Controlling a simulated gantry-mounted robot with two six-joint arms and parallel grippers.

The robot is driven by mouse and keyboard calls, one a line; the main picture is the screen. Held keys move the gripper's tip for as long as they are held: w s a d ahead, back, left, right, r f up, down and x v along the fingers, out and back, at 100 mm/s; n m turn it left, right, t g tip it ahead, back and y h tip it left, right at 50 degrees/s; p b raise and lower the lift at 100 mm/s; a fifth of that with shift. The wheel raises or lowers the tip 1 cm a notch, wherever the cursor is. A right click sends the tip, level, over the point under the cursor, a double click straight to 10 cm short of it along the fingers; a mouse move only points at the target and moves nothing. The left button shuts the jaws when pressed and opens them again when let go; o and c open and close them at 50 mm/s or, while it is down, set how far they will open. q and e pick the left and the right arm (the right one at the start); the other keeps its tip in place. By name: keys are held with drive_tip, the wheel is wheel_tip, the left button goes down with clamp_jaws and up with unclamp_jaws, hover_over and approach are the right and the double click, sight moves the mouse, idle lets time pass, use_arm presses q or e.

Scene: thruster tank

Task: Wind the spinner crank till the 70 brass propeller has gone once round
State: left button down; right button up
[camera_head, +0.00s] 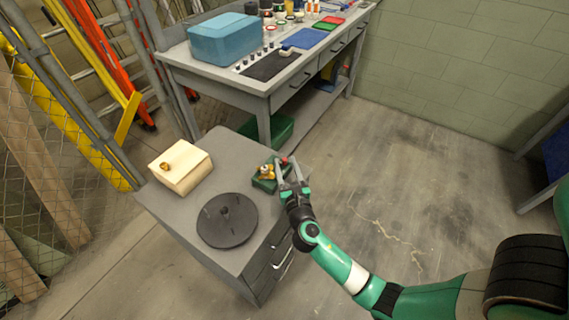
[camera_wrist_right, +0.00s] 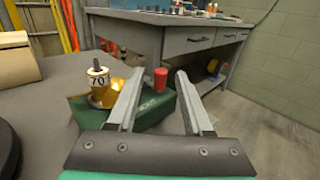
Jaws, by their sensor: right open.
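The spinner is a green block (camera_head: 262,186) on the right edge of a grey cabinet top. It carries the brass propeller (camera_wrist_right: 105,96), with a white collar marked 70 and a dark upright pin. A red crank knob (camera_wrist_right: 160,80) stands at the block's right end and also shows in the head view (camera_head: 284,160). My right gripper (camera_head: 288,168) is open, and in the right wrist view its fingers (camera_wrist_right: 158,76) lie either side of the knob in the picture. I cannot tell whether they touch it. The crank arm is largely hidden. My left gripper is not in view.
On the grey cabinet (camera_head: 160,204) are a black round disc (camera_head: 227,220) and a pale box (camera_head: 182,178) with a small brass piece on top. A workbench (camera_head: 260,88) with a blue case (camera_head: 228,40) stands behind. The floor to the right is clear.

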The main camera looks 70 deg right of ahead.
drive_tip(key=shift+x, duration=1)
clamp_jaws()
